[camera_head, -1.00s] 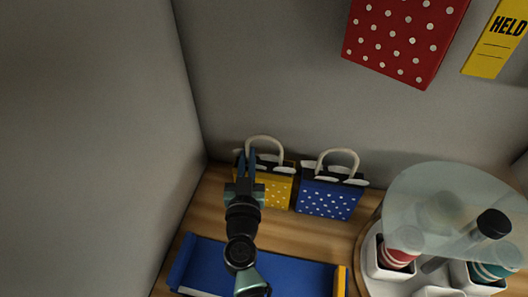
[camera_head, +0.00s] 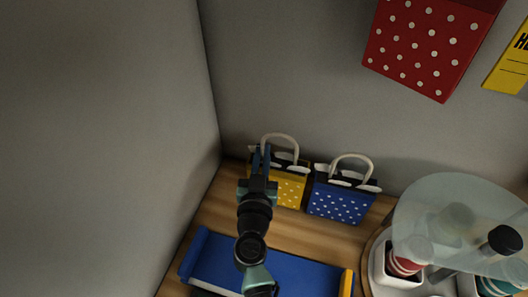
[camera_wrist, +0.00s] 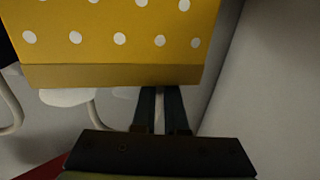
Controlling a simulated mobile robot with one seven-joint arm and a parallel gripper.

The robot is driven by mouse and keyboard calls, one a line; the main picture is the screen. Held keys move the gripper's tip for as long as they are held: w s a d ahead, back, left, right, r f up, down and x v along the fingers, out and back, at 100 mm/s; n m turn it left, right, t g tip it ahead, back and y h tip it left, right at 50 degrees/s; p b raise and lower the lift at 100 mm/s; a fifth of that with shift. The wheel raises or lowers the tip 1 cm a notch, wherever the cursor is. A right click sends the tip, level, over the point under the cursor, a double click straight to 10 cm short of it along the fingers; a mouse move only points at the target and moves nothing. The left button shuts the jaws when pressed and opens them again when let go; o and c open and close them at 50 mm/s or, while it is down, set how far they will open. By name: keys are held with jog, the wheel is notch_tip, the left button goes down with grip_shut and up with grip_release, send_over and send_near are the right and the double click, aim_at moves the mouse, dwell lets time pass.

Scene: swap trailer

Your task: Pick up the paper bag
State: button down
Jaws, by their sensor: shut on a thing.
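A yellow paper bag with white dots (camera_head: 291,188) stands upright on the wooden floor against the back wall, its cream handle looped above it. My gripper (camera_head: 261,157) is at the bag's upper left and covers part of it. In the wrist view the yellow bag (camera_wrist: 120,35) fills the top, with its dark yellow edge close to the fingertips. My gripper (camera_wrist: 160,108) is shut there, with a thin pale strip, apparently the handle, between its fingers. The handle's left part is mostly hidden in the head view.
A blue dotted bag (camera_head: 341,203) stands just right of the yellow one. A blue tray (camera_head: 300,276) lies in front. A round stand with a glass top (camera_head: 455,205) is at right. The left wall (camera_head: 110,150) is close.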

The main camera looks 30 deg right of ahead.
notch_tip(320, 180, up, 6)
jog(key=p, duration=0.4)
jog(key=w+a+v, duration=0.2)
jog(key=a+v, duration=0.1)
jog(key=v, duration=1.6)
jog(key=shift+f, duration=0.2)
jog(key=shift+a, duration=0.1)
